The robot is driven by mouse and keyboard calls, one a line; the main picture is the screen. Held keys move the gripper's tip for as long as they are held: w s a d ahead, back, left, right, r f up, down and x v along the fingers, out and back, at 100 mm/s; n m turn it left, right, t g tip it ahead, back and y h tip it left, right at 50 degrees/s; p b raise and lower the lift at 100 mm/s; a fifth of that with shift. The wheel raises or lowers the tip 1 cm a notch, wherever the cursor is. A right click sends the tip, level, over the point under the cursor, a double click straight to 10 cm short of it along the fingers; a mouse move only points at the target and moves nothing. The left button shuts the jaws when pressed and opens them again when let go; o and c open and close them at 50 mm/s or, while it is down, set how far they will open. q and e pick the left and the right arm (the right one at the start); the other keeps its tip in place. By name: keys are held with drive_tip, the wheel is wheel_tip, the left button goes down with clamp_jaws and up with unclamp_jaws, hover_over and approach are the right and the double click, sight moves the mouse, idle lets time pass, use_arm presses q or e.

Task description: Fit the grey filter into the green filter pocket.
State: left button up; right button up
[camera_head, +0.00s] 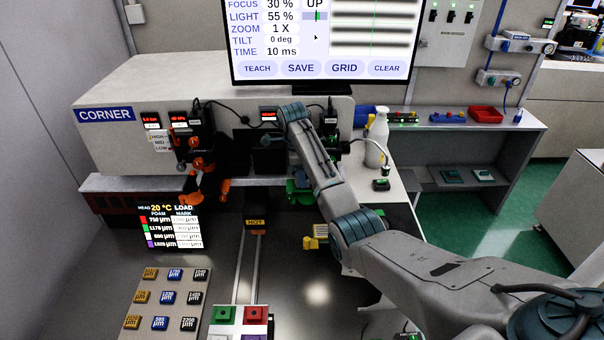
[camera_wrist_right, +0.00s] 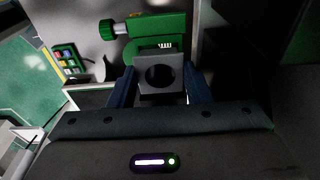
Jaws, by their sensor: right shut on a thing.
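The grey filter (camera_wrist_right: 160,60) is a small square plate with a round dark hole, seen in the right wrist view. My right gripper (camera_wrist_right: 161,86) is shut on it, with one blue finger on each side. The green filter pocket (camera_wrist_right: 163,30) lies just beyond the filter, with a green knob on its left. The filter's upper edge overlaps the pocket's lower part in this view; I cannot tell whether they touch. In the head view a bit of green (camera_head: 300,190) shows beside my right arm, which hides the filter. My left gripper is not in view.
A grey CORNER cabinet (camera_head: 115,90) and a large monitor (camera_head: 320,45) stand behind. Orange and black fittings (camera_head: 195,170) are left of my right arm. A button panel (camera_head: 160,300) is at front left.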

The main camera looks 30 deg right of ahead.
drive_tip(key=shift+f, duration=0.5)
idle(0.4)
drive_tip(key=o, duration=1)
drive_tip(key=shift+o, duration=0.2)
drive_tip(key=shift+s+r, duration=0.1)
